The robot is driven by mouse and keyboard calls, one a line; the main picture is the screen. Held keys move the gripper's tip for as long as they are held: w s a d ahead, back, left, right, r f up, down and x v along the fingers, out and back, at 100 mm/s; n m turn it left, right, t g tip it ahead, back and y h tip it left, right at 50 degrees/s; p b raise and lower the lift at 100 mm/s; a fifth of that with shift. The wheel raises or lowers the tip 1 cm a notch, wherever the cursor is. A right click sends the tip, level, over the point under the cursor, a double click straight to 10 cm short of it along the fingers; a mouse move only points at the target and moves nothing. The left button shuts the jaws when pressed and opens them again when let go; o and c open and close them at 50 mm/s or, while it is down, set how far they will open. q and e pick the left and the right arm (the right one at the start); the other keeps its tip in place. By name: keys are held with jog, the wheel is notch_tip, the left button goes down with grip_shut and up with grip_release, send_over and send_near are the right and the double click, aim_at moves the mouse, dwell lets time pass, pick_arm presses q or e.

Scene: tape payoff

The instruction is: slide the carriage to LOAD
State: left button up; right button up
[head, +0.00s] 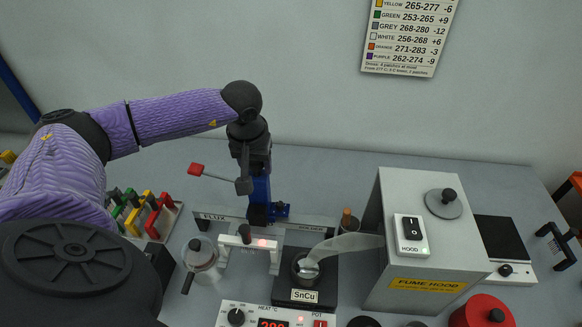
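The carriage (260,194) is a blue upright post with a dark foot. It stands at a grey rail (310,226) marked FLUX on the left and SOLDER on the right, and sits between those two words. I cannot read a LOAD mark. A grey lever with a red tip (197,169) sticks out left from near the post's top. My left gripper (245,176) comes down from above at the top of the post, in front of it. The fingers overlap the dark parts there, so I cannot tell whether they grip. My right gripper is not in view.
A flux jar (202,258) and a white bridge (248,243) stand in front. A rack of coloured clips (148,210) lies left.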

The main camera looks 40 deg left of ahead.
pick_arm(q)
jog(key=shift+o, duration=1.2)
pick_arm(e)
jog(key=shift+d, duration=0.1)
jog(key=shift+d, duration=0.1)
pick_arm(q)
jog(key=shift+r, duration=0.15)
jog(key=shift+r+p, duration=0.4)
jog(key=shift+p, duration=0.05)
notch_tip(320, 180, up, 6)
jog(key=p, duration=0.4)
jog(key=shift+r+p, duration=0.1)
jog(key=shift+p, duration=0.3)
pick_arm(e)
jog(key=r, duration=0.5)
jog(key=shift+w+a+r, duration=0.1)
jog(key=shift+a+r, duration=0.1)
